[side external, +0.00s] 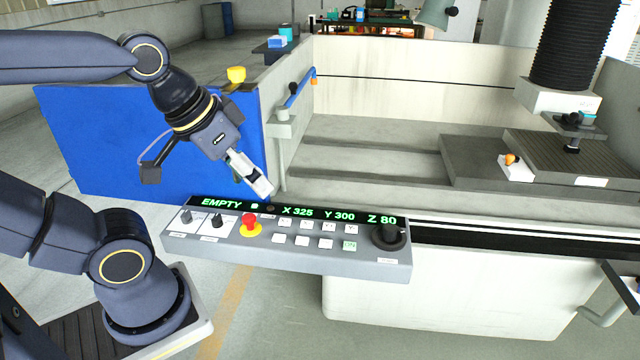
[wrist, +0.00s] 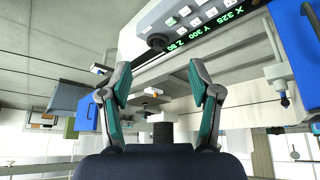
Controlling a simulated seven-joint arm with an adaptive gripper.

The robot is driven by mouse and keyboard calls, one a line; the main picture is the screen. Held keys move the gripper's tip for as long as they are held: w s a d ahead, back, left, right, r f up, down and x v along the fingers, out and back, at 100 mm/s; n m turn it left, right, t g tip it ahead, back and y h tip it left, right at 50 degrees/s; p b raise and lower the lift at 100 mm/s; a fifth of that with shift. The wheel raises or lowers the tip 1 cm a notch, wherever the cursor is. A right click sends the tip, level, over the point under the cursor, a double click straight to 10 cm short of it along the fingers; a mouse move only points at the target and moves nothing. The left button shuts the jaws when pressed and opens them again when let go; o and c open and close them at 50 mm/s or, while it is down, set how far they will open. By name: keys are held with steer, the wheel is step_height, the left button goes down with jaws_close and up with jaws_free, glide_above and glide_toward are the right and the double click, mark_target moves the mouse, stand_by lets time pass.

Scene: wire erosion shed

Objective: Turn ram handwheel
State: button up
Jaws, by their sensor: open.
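A black round handwheel (side external: 390,236), which looks like the ram handwheel, sits at the right end of the grey control panel (side external: 290,264). In the wrist view the handwheel (wrist: 157,42) shows beyond the space between my fingertips. My gripper (side external: 264,190) hangs above the panel's back edge, left of the handwheel and apart from it. In the wrist view my gripper (wrist: 160,72) is open, with nothing between its fingers. The panel display (side external: 300,211) reads EMPTY, X 325, Y 300, Z 80.
A red emergency button (side external: 250,222), two small knobs and several keys stand on the panel. A blue door panel (side external: 95,145) is behind my arm. The open tank (side external: 370,160) lies behind the panel, with a black bellows ram (side external: 570,45) at right. A blue-handled lever (side external: 300,90) stands at the tank's left wall.

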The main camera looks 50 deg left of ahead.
steer(key=w+a+r+n+t, duration=0.1)
steer(key=w+r+n, duration=0.2)
steer(key=w+r, duration=0.35)
steer(key=n+g+y, duration=0.2)
steer(key=g, duration=0.1)
glide_above(390, 227)
steer(key=s+d, duration=0.3)
steer(key=s, duration=0.3)
step_height(390, 227, down, 20)
steer(key=x, duration=1.5)
steer(key=shift+w+f, duration=0.25)
steer(key=shift+w, duration=0.1)
steer(key=shift+c, duration=0.3)
steer(key=c, duration=1.1)
steer(key=shift+a+m, duration=0.1)
steer(key=shift+m, duration=0.3)
